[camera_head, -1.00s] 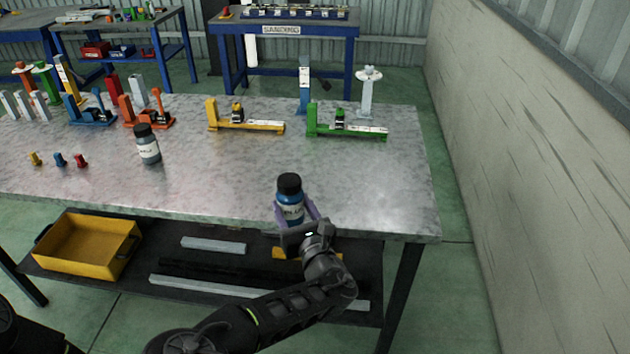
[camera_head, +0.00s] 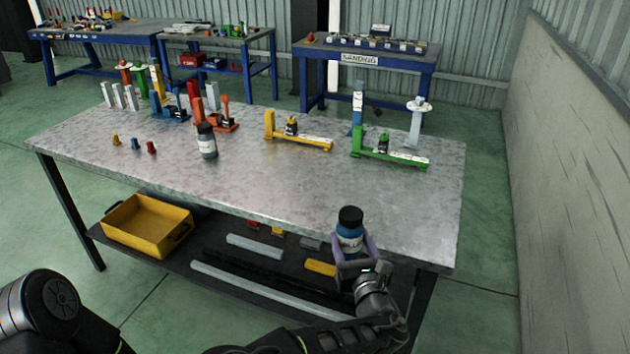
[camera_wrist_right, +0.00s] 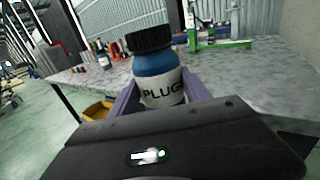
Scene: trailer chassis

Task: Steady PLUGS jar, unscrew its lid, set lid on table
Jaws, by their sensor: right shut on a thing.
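The PLUGS jar (camera_head: 349,241) is blue with a white label and a black lid (camera_head: 350,217). It is upright at the front right edge of the metal table (camera_head: 290,185). My right gripper (camera_head: 355,248) is shut on the jar's body, with a purple finger on each side. The right wrist view shows the jar (camera_wrist_right: 158,88) with its label reading PLUG and the black lid (camera_wrist_right: 149,39) on top. Whether the jar's base touches the table is hidden. At the lower left a part of my left arm shows, but its gripper is out of view.
A second dark jar (camera_head: 207,141) stands farther left on the table. Small coloured plugs (camera_head: 133,143) lie near the left side. A yellow fixture (camera_head: 300,138) and a green fixture (camera_head: 388,155) stand at the back. A yellow bin (camera_head: 148,226) is on the lower shelf. The table's middle is clear.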

